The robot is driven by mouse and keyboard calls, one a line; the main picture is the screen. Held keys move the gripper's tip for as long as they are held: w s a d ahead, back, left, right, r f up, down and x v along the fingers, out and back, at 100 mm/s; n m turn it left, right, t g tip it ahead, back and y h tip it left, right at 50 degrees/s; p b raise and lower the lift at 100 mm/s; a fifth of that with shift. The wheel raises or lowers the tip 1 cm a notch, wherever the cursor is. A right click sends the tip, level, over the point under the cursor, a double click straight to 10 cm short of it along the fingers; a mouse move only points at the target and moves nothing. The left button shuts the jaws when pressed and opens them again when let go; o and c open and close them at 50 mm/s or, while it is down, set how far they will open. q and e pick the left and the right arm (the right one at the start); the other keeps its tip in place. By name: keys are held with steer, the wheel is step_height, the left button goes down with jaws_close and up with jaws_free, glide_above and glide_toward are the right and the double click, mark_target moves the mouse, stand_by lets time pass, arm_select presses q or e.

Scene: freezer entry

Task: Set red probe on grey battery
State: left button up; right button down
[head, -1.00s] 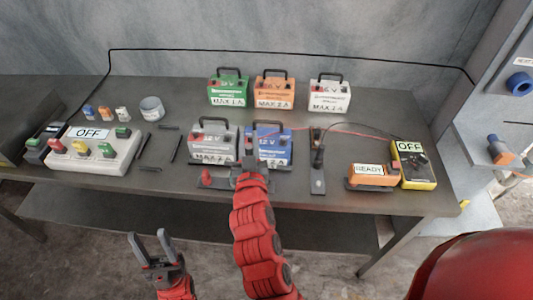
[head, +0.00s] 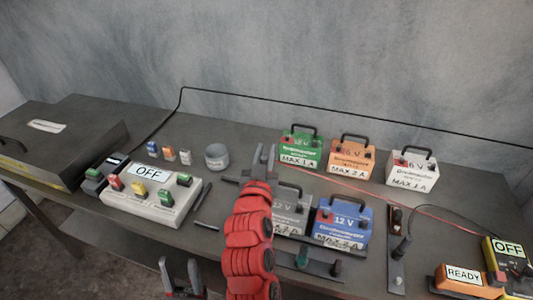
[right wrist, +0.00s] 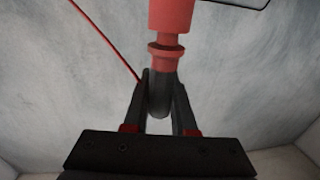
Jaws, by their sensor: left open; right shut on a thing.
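The grey battery (head: 291,210) with a black handle stands on the bench, marked 12 V; my right arm covers its left part. My right gripper (head: 265,160) points up beyond the battery's left side. In the right wrist view it is shut on the dark lower part of the red probe (right wrist: 170,50), whose red body is toward the top of the picture. The probe cannot be made out in the head view. A red lead (right wrist: 108,42) runs beside it. My left gripper (head: 181,280) is open and empty at the bottom edge, before the bench.
A blue 12 V battery (head: 342,222) stands right of the grey one. Green (head: 300,150), orange (head: 351,156) and white (head: 411,171) batteries stand behind. A stand (head: 315,265) lies in front. The OFF switch box (head: 150,198) is left; the READY box (head: 463,277) is right.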

step_height(320, 180, down, 4)
steer(key=b, duration=0.5)
steer(key=shift+b, duration=0.3)
stand_by(0.4)
steer(key=shift+b, duration=0.3)
stand_by(0.5)
steer(key=shift+f+b, duration=0.1)
steer(key=shift+b, duration=0.25)
steer(key=shift+b, duration=0.35)
stand_by(0.6)
steer(key=shift+f+b, duration=1.35)
steer(key=shift+b, duration=0.35)
